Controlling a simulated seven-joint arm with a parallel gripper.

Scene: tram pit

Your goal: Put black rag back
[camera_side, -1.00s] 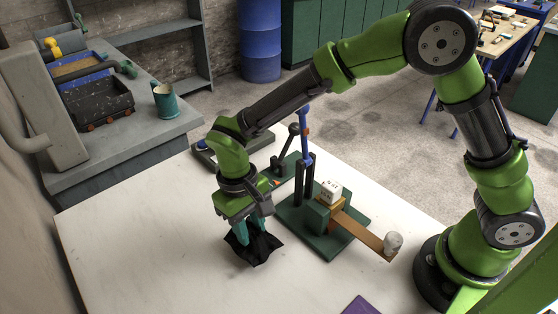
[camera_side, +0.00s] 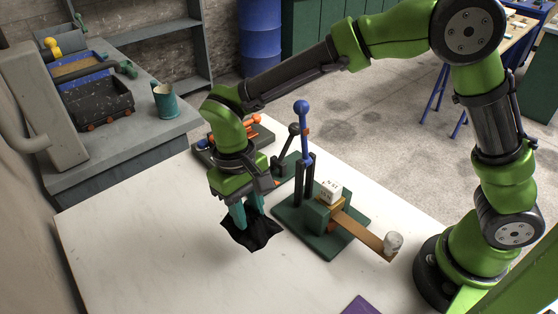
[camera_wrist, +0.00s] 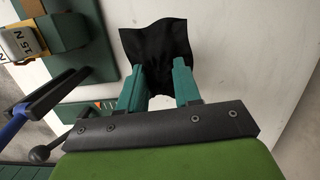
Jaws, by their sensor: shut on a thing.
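The black rag (camera_side: 255,234) is a dark, crumpled cloth at the left middle of the white table in the side view. My gripper (camera_side: 247,220) points down with its teal fingers shut on the rag. The rag spreads out around and below the fingertips. In the wrist view the rag (camera_wrist: 157,52) extends beyond the two teal fingers of my gripper (camera_wrist: 160,88), with its middle pinched between them. I cannot tell for sure whether its lower edge touches the table.
A green lever fixture (camera_side: 322,225) with a blue-knobbed lever, a white marked cube (camera_side: 331,191) and a brown strip stands right of my gripper. A dark tray (camera_side: 232,147) with orange-handled items lies behind. A purple sheet (camera_side: 361,305) lies at the front. The table's left front is clear.

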